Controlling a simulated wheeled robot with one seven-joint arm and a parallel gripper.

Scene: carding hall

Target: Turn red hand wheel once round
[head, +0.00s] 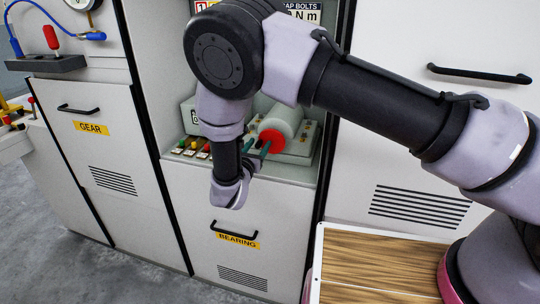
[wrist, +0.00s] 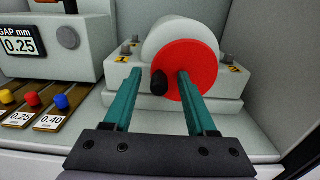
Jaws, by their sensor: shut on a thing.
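The red hand wheel (wrist: 200,62) is a flat red disc on the front of a pale roller, and it also shows in the head view (head: 273,140). A short black crank handle (wrist: 159,84) sticks out from its left side. My gripper (wrist: 159,76) is at the wheel with its two teal fingers on either side of this handle, shut on it. The right finger crosses in front of the disc. In the head view my gripper (head: 258,149) reaches in from the left, and the handle cannot be made out there.
The roller (wrist: 178,34) sits on a grey block with bolts. Left of it are a gauge box (wrist: 50,45) reading 0.25 and a rack with yellow, red and blue knobs (wrist: 33,99). Below is the BEARING drawer (head: 235,237). A wooden top (head: 380,265) lies front right.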

